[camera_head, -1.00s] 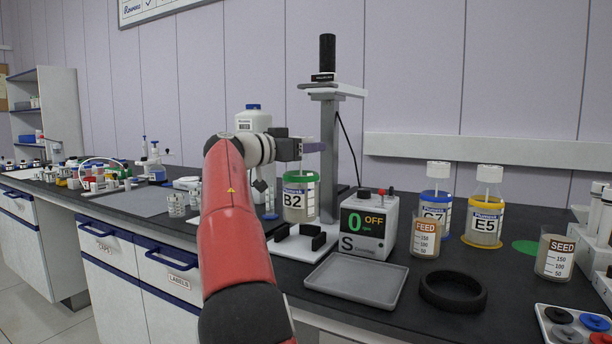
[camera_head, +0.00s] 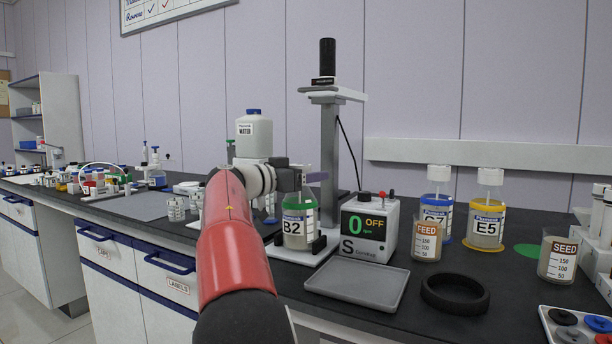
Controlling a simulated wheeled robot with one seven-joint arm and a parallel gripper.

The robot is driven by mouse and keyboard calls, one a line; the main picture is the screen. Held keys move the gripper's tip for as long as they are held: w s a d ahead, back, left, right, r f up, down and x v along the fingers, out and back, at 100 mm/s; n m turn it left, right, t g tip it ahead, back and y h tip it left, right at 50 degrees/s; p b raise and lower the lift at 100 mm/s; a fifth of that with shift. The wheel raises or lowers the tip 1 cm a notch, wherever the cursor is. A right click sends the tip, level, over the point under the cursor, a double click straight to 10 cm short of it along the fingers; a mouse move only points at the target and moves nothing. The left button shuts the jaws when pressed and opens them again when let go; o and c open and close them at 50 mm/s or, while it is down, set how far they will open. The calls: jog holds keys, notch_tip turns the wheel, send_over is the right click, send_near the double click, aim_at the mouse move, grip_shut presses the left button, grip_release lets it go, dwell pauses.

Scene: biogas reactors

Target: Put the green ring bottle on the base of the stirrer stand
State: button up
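The green ring bottle (camera_head: 298,226), labelled B2, is upright over the white base (camera_head: 297,256) of the stirrer stand (camera_head: 329,155). Its lower end is level with the black blocks on the base; I cannot tell whether it touches the base. My gripper (camera_head: 313,177) is at the top of the bottle, just above the green ring, and appears shut on it. The bottle's cap or neck is mostly hidden by the gripper.
The stirrer control box (camera_head: 369,229) reads 0 and OFF, right of the bottle. A grey tray (camera_head: 357,284) and a black ring (camera_head: 455,292) lie in front. The FEED beaker (camera_head: 426,242) and bottle E5 (camera_head: 486,224) stand right. A white WATER bottle (camera_head: 254,136) is behind my arm.

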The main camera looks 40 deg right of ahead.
dwell(0.3)
jog(key=a+b, duration=0.2)
jog(key=a, duration=1)
jog(key=shift+b, duration=0.4)
